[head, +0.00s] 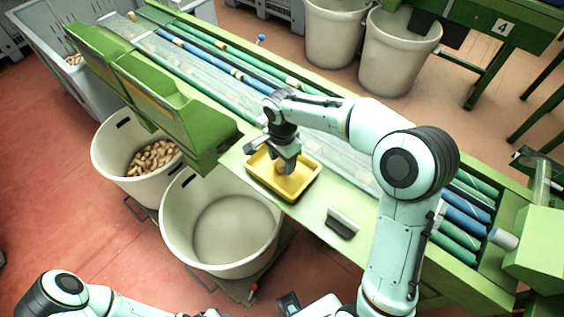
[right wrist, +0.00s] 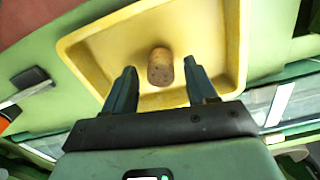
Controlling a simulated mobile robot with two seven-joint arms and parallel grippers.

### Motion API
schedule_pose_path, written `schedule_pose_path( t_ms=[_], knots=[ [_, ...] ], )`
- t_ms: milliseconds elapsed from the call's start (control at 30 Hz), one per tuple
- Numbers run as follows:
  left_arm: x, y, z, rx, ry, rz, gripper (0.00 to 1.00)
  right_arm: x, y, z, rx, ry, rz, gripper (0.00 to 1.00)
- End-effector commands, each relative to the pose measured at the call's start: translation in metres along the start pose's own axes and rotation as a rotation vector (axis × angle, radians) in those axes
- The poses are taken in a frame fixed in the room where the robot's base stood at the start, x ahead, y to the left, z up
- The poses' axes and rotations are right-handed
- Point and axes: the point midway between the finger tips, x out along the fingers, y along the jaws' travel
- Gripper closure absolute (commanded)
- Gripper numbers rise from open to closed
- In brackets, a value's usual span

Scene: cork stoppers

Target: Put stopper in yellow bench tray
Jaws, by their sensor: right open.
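The yellow bench tray (head: 261,178) lies on the green bench ledge in the head view, and its floor and rim fill much of the right wrist view (right wrist: 100,45). A brown cork stopper (right wrist: 160,68) is in the tray area in the right wrist view, between and just beyond my fingertips. My right gripper (head: 287,168) points down over the tray in the head view, and its two fingers stand apart in the right wrist view (right wrist: 160,80), with gaps on both sides of the stopper. My left gripper is not clearly visible; part of my left arm shows at the bottom left of the head view.
A bin with many corks (head: 153,158) and an empty-looking white bin (head: 235,225) stand in front of the bench. A small dark-grey item (head: 342,223) lies on the ledge right of the tray. Green and blue rollers (head: 205,60) run along the bench behind it.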

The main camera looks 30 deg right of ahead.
Motion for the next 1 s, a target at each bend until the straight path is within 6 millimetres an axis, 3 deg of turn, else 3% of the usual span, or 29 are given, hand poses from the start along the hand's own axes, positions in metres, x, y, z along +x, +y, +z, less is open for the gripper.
schedule_pose_path(
  t_ms=[200, 433, 600, 1000],
  knots=[
    [-0.007, 0.004, -0.003, 0.002, 0.004, 0.002, 0.57, -0.052, -0.002, 0.0, 0.001, 0.001, -0.008, 0.43],
    [-0.014, 0.007, -0.005, 0.003, 0.008, 0.003, 0.57, -0.09, -0.001, 0.0, 0.001, 0.0, -0.005, 0.43],
    [-0.015, 0.007, -0.006, 0.003, 0.009, 0.003, 0.57, -0.099, 0.0, 0.0, 0.001, 0.0, -0.002, 0.43],
    [-0.015, 0.007, -0.006, 0.003, 0.009, 0.003, 0.57, -0.1, 0.0, 0.0, 0.001, -0.001, -0.002, 0.43]
  ],
)
